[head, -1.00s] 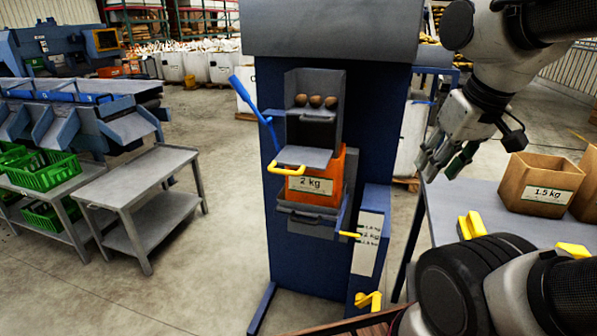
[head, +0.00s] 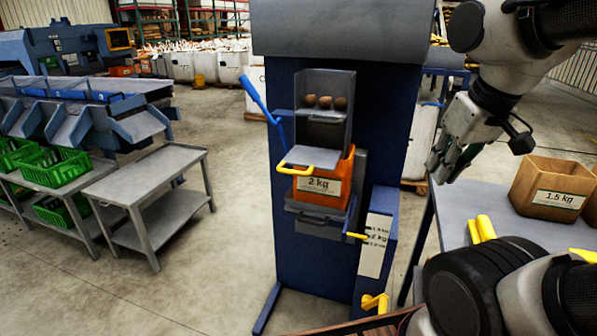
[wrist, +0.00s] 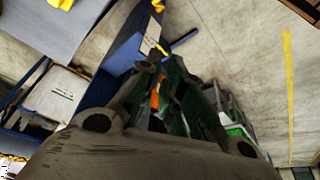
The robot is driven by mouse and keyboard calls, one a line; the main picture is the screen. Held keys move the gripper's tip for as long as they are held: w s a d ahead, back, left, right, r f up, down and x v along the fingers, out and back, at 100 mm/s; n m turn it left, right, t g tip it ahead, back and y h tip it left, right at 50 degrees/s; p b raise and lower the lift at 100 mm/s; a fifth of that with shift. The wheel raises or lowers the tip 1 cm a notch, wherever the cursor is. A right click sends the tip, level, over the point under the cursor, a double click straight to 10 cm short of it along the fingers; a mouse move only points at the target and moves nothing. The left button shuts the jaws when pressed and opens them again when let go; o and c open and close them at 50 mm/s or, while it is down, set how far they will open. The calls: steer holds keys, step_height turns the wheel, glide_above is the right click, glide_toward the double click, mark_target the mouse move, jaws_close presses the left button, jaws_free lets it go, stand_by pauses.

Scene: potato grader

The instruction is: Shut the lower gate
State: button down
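The blue bagging stand (head: 322,250) is in the middle of the head view. A grey flat gate (head: 311,156) with a yellow handle (head: 310,171) juts out below the chute, over an orange 2 kg crate (head: 319,194). I take it for the lower gate, standing open. Several potatoes (head: 325,102) lie on the chute floor above it. My gripper (head: 440,172) is right of the stand, above the grey table, well apart from the gate. In the wrist view, its fingertips (wrist: 166,62) look together with nothing between them. The gate cannot be made out there.
A blue lever (head: 259,98) rises left of the chute. A yellow pointer (head: 357,236) stands beside a weight label. A 1.5 kg box (head: 549,187) sits on the grey table (head: 470,200) at right. A low grey cart (head: 150,172) stands left; floor before the stand is clear.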

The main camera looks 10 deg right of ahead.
steer(key=w+a+n+h, duration=0.1)
steer(key=w+a+n, duration=0.4)
steer(key=a+n, duration=0.45)
steer(key=w+a+n+g, duration=0.1)
steer(key=w+a+n, duration=0.3)
steer(key=a+n, duration=0.55)
steer(key=w+a+n+h, duration=0.1)
steer(key=w+a+n, duration=0.4)
steer(key=a+n, duration=0.4)
steer(key=shift+n, duration=0.8)
steer(key=shift+w+d+f, duration=0.4)
steer(key=shift+w+f, duration=0.6)
steer(key=shift+f, duration=0.6)
steer(key=shift+w+d+f, duration=0.45)
steer(key=shift+w+f, duration=0.6)
steer(key=shift+f, duration=0.6)
steer(key=shift+w+d+f, duration=0.4)
steer(key=shift+w+f, duration=0.6)
steer(key=shift+f, duration=0.6)
